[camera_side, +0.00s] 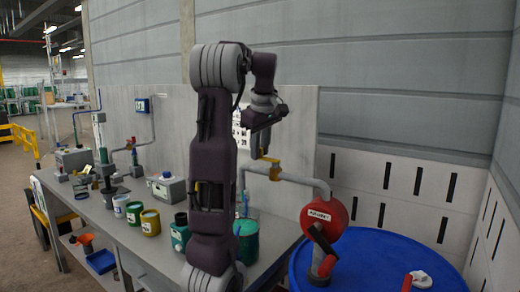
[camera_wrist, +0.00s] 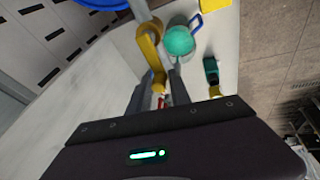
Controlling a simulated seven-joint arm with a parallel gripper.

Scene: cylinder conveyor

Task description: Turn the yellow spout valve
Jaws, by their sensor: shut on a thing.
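The yellow spout valve (camera_side: 275,173) sits on a grey pipe above the bench's right end in the side view. Its yellow handle (camera_wrist: 149,48) runs down between my gripper's fingers in the wrist view. My gripper (camera_side: 262,150) points down from above the valve and is shut on the handle. It also shows in the wrist view (camera_wrist: 160,88), with one finger on each side of the handle's end. The exact contact is small and partly hidden by the fingers.
A green container (camera_side: 248,242) stands below the spout, partly behind my arm. A blue drum (camera_side: 390,262) with a red pump (camera_side: 327,216) stands at the right. Several cans and devices line the bench (camera_side: 100,212) at the left. A grey panel (camera_side: 172,120) stands behind.

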